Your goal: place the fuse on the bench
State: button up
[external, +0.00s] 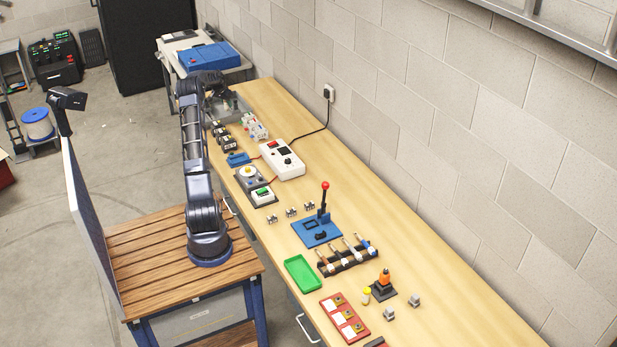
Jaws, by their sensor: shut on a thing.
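The wooden bench (420,255) runs along the block wall from the back left to the front right. My arm reaches from the slatted cart to the bench's far end. My gripper (229,102) is small there, low over a grey box-like fixture (232,112), partly hidden by my arm. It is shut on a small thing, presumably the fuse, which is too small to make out. I cannot tell whether that thing touches anything.
Near my gripper stand black modules (222,137) and a white meter box (282,159) with a cord. Further forward are a red-knobbed lever (324,198), a green tray (303,273), a tool rack (346,262) and a red panel (344,318). The bench's wall side is largely clear.

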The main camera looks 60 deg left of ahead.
notch_tip(320, 180, down, 13)
jog(key=shift+r, duration=0.2)
dwell(0.3)
jog(key=shift+f, duration=0.15)
jog(key=o, duration=1)
jog(key=v, duration=1.2)
